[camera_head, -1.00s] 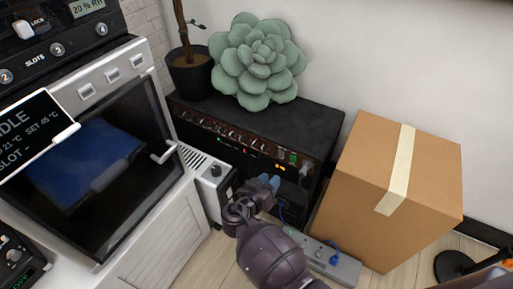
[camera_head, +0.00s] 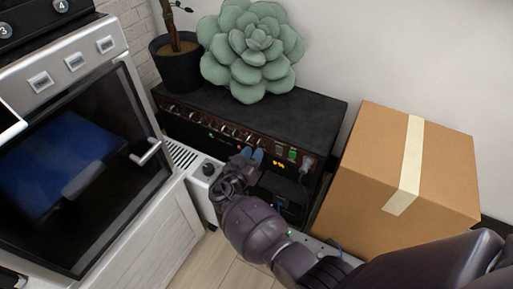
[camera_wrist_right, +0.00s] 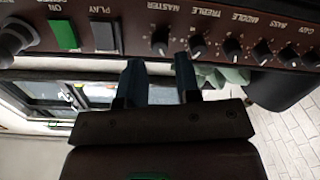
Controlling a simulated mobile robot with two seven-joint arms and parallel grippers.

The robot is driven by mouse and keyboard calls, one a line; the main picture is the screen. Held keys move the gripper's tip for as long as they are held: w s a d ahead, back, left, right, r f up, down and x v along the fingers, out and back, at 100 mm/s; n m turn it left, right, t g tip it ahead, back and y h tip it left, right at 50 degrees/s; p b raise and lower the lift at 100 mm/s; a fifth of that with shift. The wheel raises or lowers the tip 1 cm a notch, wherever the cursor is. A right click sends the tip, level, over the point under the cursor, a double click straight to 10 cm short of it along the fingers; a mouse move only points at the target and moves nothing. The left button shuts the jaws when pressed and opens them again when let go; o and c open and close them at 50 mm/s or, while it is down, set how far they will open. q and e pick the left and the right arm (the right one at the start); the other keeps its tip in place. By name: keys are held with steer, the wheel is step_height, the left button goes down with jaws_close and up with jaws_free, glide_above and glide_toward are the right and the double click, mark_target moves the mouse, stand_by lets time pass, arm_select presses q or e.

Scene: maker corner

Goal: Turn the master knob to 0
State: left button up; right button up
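The amplifier (camera_head: 290,115) is a black box with a reddish-brown front panel carrying a row of knobs. In the right wrist view the panel shows inverted, and the black master knob (camera_wrist_right: 160,41) sits under the word MASTER. My right gripper (camera_head: 252,156) is at the panel, its bluish fingertips in front of the knob row. In the wrist view the right gripper (camera_wrist_right: 160,72) is open, with one finger on either side of the master knob's line. The tips appear just short of the knob; contact cannot be told. My left gripper is not in view.
The treble knob (camera_wrist_right: 197,45) is close beside one finger. A green switch (camera_wrist_right: 63,34) is on the other side. A cardboard box (camera_head: 375,165) stands right of the amplifier. A white cabinet with a glass door (camera_head: 75,160) stands left. A succulent (camera_head: 250,55) sits on top.

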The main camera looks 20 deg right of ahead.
mark_target(260, 143)
steer(key=shift+x, duration=1.55)
jaws_close()
steer(key=shift+s+f+b, duration=0.1)
steer(key=shift+f+b, duration=0.05)
steer(key=shift+b, duration=0.2)
